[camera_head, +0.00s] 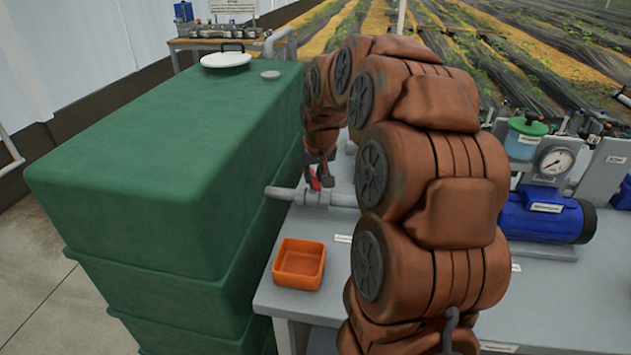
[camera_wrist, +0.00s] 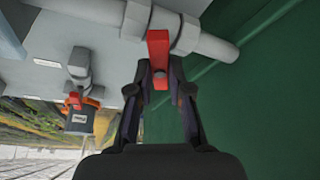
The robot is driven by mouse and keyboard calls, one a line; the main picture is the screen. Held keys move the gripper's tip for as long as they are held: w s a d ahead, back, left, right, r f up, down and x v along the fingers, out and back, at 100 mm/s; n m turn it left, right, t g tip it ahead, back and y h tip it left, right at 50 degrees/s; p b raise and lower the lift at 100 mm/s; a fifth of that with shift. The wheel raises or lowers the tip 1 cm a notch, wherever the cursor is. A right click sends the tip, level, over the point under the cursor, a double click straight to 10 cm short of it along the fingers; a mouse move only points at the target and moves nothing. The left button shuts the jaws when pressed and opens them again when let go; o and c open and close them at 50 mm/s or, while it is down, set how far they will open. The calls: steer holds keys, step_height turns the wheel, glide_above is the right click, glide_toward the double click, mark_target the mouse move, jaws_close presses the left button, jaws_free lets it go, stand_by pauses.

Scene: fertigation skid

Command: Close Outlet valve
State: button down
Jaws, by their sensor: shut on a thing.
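A red valve handle (camera_wrist: 158,45) sits on a grey pipe fitting (camera_wrist: 187,35) in the wrist view. The handle lies crosswise to the pipe in that picture. My gripper (camera_wrist: 160,78) is shut on the lower end of the handle, one finger on each side. In the head view, the red handle (camera_head: 315,183) shows small above the grey pipe (camera_head: 284,193) coming out of the green tank. My gripper (camera_head: 319,168) reaches down to it from above, partly hidden behind my brown arm. No readable label names this valve.
The green tank (camera_head: 160,165) stands close left of the valve. An orange bin (camera_head: 299,264) sits on the grey bench in front. A blue pump (camera_head: 535,216) and a gauge (camera_head: 556,161) stand right. Another red-handled valve (camera_wrist: 75,98) shows left in the wrist view.

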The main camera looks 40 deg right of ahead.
steer(key=m+g+h+b, duration=0.1)
steer(key=m+b, duration=0.1)
steer(key=m, duration=0.3)
steer(key=shift+w+a, duration=0.1)
steer(key=shift+a, duration=0.05)
steer(key=shift+m+h, duration=0.3)
stand_by(0.3)
steer(key=c, duration=1.1)
jaws_free()
steer(key=v, duration=1.2)
steer(key=shift+w, duration=0.25)
